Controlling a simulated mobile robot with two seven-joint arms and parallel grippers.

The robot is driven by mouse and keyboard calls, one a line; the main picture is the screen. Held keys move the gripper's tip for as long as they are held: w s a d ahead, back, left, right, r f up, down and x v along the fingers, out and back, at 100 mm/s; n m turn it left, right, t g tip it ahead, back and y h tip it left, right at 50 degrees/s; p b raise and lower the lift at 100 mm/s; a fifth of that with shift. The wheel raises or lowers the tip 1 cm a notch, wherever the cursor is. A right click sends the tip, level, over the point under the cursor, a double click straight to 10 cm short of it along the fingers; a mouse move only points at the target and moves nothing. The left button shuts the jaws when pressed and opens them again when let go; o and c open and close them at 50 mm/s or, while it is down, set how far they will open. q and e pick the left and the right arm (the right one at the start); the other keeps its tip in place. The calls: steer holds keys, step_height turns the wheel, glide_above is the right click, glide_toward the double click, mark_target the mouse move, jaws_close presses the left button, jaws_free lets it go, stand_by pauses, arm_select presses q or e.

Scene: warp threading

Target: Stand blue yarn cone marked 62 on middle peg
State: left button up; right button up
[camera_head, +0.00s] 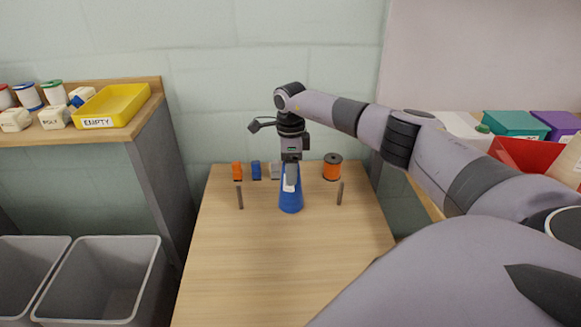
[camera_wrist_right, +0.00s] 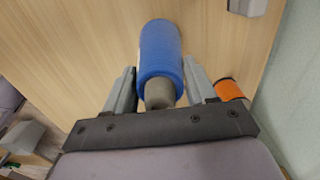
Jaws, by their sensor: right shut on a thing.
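The blue yarn cone (camera_head: 291,202) is upright over the middle of the wooden table, between two thin pegs. A pale label shows on it, but its number is too small to read. My right gripper (camera_head: 290,175) points down and is shut on the cone's upper part. In the right wrist view the blue cone (camera_wrist_right: 160,50) lies between the two fingers (camera_wrist_right: 158,90), its grey top towards the palm. The left peg (camera_head: 240,197) and right peg (camera_head: 340,193) stand bare. No middle peg shows; I cannot tell whether the cone is around one. My left gripper is out of view.
An orange spool (camera_head: 332,168) stands at the back right of the table (camera_head: 285,270). A shelf with a yellow tray (camera_head: 112,104) and grey bins (camera_head: 100,280) are at left. The table front is clear.

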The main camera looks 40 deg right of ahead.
steer(key=o, duration=1)
steer(key=shift+c, duration=0.2)
step_height(320, 180, up, 7)
steer(key=shift+p, duration=0.4)
steer(key=shift+s+a, duration=0.1)
